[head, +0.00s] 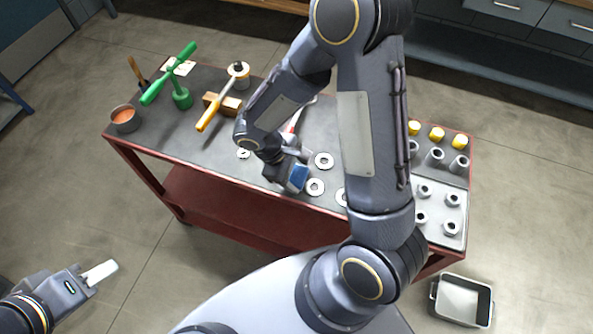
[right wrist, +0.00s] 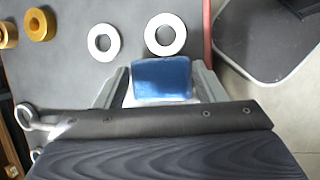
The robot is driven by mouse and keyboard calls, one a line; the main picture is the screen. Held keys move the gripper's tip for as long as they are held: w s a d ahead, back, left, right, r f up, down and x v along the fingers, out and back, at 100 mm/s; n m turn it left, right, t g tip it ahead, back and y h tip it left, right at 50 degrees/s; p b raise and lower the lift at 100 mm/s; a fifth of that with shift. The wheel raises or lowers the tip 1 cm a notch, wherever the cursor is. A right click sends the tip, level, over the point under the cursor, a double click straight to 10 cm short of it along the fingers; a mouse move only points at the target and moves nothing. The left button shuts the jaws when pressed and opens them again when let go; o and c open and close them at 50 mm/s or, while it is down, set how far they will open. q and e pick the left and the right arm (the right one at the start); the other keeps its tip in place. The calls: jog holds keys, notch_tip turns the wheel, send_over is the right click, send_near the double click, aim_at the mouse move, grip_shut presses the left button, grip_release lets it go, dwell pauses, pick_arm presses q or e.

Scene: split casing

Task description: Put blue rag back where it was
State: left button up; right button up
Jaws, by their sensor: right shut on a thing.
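The blue rag (head: 299,178) is a small folded blue block over the front part of the cart top in the head view. My right gripper (head: 289,170) is shut on it. In the right wrist view the blue rag (right wrist: 162,78) sits between the two grey fingers, with a pale part under its blue face. I cannot tell whether the rag touches the cart top. My left gripper (head: 100,272) is off the cart at the lower left, with nothing seen in it; its finger gap does not show.
A tray of grey fittings (head: 440,205) stands right. A grey bin (head: 462,300) is on the floor.

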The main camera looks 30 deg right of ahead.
jog(key=shift+f+b, duration=0.55)
jog(key=shift+b, duration=0.05)
jog(key=o, duration=1.3)
jog(key=shift+r, duration=0.1)
